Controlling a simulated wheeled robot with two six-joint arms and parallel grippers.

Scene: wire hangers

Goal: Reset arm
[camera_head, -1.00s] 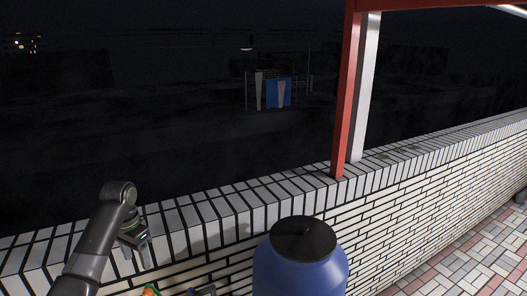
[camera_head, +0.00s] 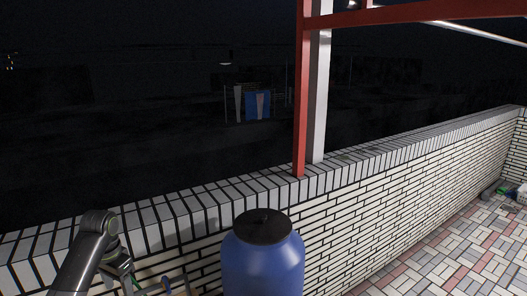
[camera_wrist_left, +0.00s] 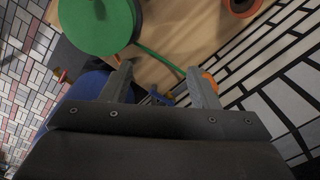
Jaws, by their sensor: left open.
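My left arm comes in at the lower left of the head view, and its gripper (camera_head: 122,272) is beside the tiled wall, close to the bottom edge. In the left wrist view the gripper (camera_wrist_left: 160,76) is open, with its two fingers apart and nothing held between them. Below the fingers lie a wooden surface (camera_wrist_left: 185,35), a green round object (camera_wrist_left: 97,22) with a green strip, and a small blue item (camera_wrist_left: 158,97) seen through the gap. My right gripper is not in view.
A blue barrel (camera_head: 263,265) with a black lid stands against the white tiled wall (camera_head: 400,185). A red post (camera_head: 301,95) rises from the wall top. The paved floor (camera_head: 450,245) at right is mostly clear. An orange round object (camera_wrist_left: 242,5) lies on the wooden surface.

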